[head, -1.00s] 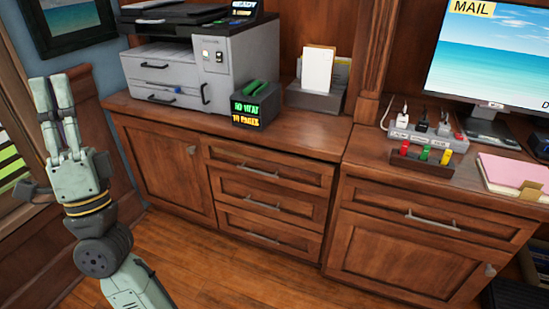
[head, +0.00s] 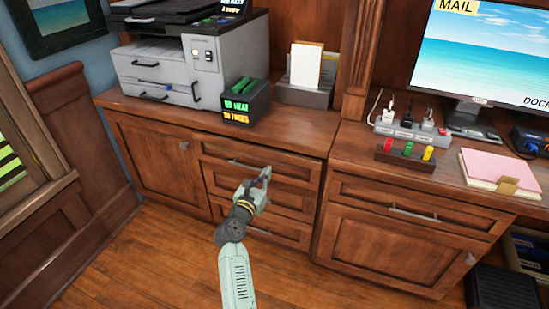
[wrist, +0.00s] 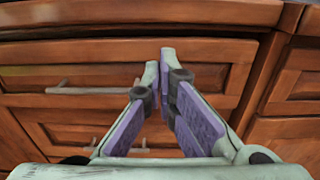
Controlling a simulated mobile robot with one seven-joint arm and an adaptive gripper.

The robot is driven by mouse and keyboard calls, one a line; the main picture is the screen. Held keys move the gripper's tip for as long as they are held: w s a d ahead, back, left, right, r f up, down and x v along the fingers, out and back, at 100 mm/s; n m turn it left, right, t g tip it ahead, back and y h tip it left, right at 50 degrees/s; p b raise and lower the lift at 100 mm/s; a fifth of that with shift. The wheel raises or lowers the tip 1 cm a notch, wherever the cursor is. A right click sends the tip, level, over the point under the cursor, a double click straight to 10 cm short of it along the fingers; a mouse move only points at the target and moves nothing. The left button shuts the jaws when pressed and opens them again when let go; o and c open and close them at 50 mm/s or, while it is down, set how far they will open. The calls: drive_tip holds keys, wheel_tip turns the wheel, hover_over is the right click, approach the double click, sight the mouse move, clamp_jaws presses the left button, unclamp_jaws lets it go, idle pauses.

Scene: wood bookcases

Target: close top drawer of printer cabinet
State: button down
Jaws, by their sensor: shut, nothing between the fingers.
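The printer cabinet (head: 160,118) is brown wood, with a door at left and three stacked drawers at right. Its top drawer (head: 222,149) has a grey bar handle (head: 249,164). The drawer front sits nearly flush; I cannot tell if a small gap remains. My gripper (head: 266,174) is in front of the drawers, low on the top drawer's front. In the wrist view my gripper (wrist: 160,62) is shut and empty, its tips pointing at the top drawer front (wrist: 215,72), right of the handle (wrist: 92,88). Whether the tips touch the wood is unclear.
The middle and bottom drawers (head: 219,182) lie below, partly behind my arm. A desk cabinet (head: 370,240) stands to the right. Wood floor is clear at lower left.

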sight(277, 154)
drive_tip(key=x, duration=0.8)
drive_tip(key=shift+w+p, duration=0.25)
drive_tip(key=shift+p, duration=0.1)
drive_tip(key=shift+b+x, duration=0.35)
drive_tip(key=shift+x, duration=0.85)
drive_tip(key=shift+r, duration=0.2)
